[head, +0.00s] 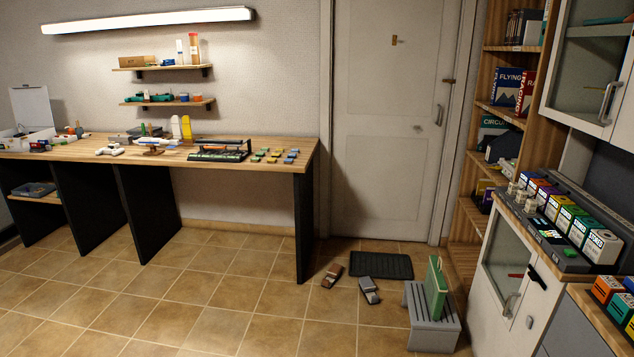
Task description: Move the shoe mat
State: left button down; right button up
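The shoe mat (381,265) is a dark, flat, ribbed rectangle on the tiled floor in front of the white door. A brown shoe (332,275) lies on the floor at the mat's left front. A grey shoe (369,290) lies just in front of the mat. Both shoes appear to be off the mat. Neither of my grippers shows in the head view.
A grey step stool (432,325) with a green object (436,287) on it stands right of the shoes. The workbench (240,150) with black supports is at left. The closed door (385,120) is behind the mat. Cabinets (510,270) line the right. The left floor is clear.

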aim_at(374, 264)
jog(key=i+z, duration=0.1)
jog(key=i, duration=1.8)
jog(key=i+z, duration=0.15)
jog(key=i, duration=0.3)
jog(key=i+j+z, duration=0.15)
jog(key=i, duration=0.3)
jog(key=i+z, duration=0.15)
jog(key=i, duration=0.35)
jog(key=i+j+z, duration=0.15)
jog(key=i, duration=0.3)
